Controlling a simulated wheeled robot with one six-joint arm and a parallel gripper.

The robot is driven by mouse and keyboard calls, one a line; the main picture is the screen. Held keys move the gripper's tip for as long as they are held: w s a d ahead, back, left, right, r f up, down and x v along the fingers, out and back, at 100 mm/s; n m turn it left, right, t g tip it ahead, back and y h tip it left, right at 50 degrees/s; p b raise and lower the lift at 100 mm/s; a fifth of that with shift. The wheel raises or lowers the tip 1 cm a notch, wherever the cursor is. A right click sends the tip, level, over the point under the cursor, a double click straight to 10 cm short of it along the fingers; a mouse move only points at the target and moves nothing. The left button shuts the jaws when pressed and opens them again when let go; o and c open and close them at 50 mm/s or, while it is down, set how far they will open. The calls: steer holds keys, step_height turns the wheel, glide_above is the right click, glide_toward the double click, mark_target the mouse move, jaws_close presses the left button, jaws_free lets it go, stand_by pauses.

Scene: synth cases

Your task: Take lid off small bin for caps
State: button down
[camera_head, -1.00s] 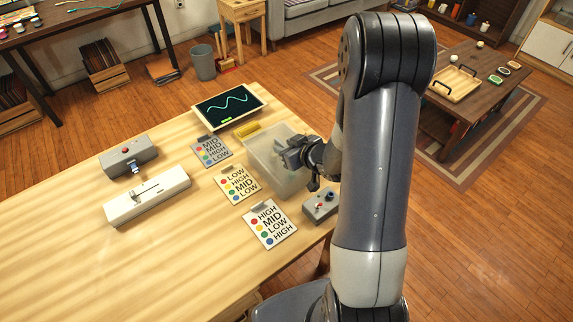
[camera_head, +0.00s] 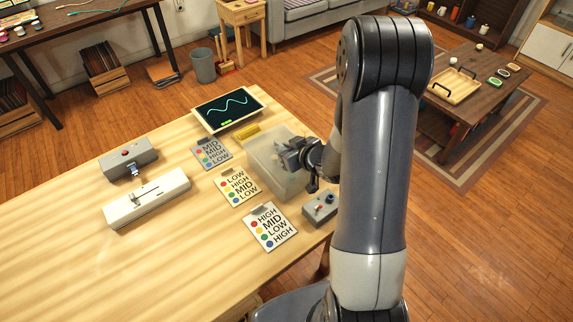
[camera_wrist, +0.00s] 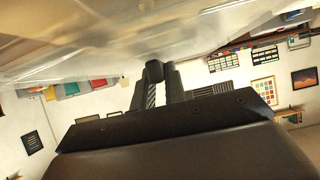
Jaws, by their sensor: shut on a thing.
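A translucent, whitish bin (camera_head: 262,178) stands on the wooden table near its right edge. My gripper (camera_head: 289,158) reaches in from the right at the top of the bin and hides part of it. In the wrist view a clear, blurred panel (camera_wrist: 90,45) spans the top of the picture, and my gripper's dark fingers (camera_wrist: 155,80) come up close to it. The gripper is shut on the bin's lid; the grip itself is mostly hidden. I cannot tell whether the lid is apart from the bin.
A screen (camera_head: 227,108) and a yellow block (camera_head: 246,131) lie behind the bin. A white slider unit (camera_head: 147,198) and grey button box (camera_head: 128,158) are farther left. The front left tabletop is clear.

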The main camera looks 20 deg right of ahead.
steer(key=shift+r+p, duration=1.45)
steer(key=shift+r, duration=0.15)
